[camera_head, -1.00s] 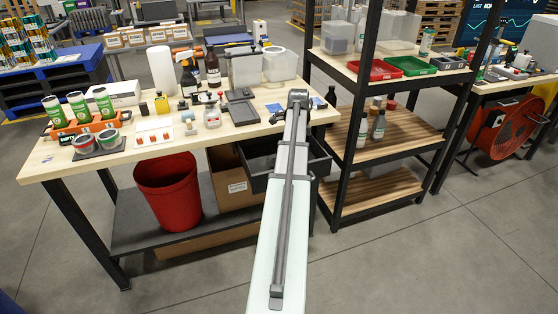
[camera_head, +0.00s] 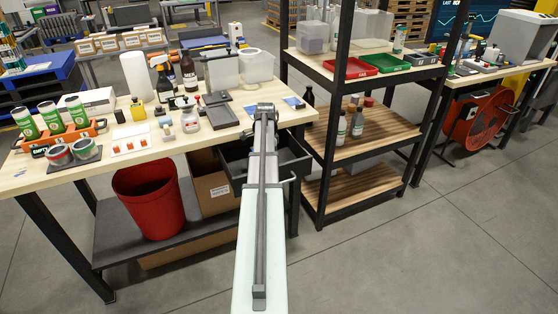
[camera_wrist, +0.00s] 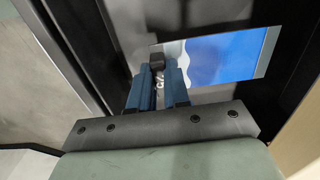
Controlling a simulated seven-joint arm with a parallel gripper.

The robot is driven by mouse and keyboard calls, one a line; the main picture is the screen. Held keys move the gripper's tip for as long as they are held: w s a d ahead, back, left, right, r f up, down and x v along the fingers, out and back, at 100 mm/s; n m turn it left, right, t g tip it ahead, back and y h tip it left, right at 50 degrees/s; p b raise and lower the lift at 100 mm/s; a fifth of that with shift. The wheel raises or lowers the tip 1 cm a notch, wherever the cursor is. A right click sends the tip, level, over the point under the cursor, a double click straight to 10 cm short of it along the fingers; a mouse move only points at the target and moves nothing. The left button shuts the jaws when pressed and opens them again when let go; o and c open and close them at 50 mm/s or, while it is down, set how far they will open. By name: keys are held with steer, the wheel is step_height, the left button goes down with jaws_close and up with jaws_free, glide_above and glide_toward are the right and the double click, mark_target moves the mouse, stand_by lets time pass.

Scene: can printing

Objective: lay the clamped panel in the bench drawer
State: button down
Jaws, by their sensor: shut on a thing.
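In the wrist view my gripper (camera_wrist: 158,78) has its two blue fingers close together, shut on the panel. The panel (camera_wrist: 228,55) is flat, with a blue and white print and a silver edge, and reaches to the right of the fingers. Black walls and a dark surface surround it in that view; I cannot tell whether it touches them. The bench drawer (camera_head: 292,161) is black and stands open under the right end of the bench. My arm covers its middle in the head view, and my gripper and the panel are hidden there.
The wooden bench top (camera_head: 165,165) carries bottles, cans and a dark tray (camera_head: 221,115). A red bin (camera_head: 148,198) and a cardboard box (camera_head: 210,183) stand below, left of the drawer. A black-framed shelf rack (camera_head: 335,145) stands close on the right.

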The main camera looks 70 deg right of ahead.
steer(key=s+d+f, duration=0.2)
steer(key=d, duration=0.1)
steer(key=s+d+f, duration=0.1)
steer(key=shift+s+d+f, duration=0.2)
steer(key=shift+d+f, duration=0.05)
steer(key=shift+d, duration=0.15)
steer(key=shift+s+d+f, duration=0.15)
steer(key=shift+s+f, duration=0.05)
steer(key=shift+f, duration=0.05)
steer(key=shift+f, duration=0.15)
steer(key=c, duration=1.1)
jaws_free()
step_height(320, 180, up, 12)
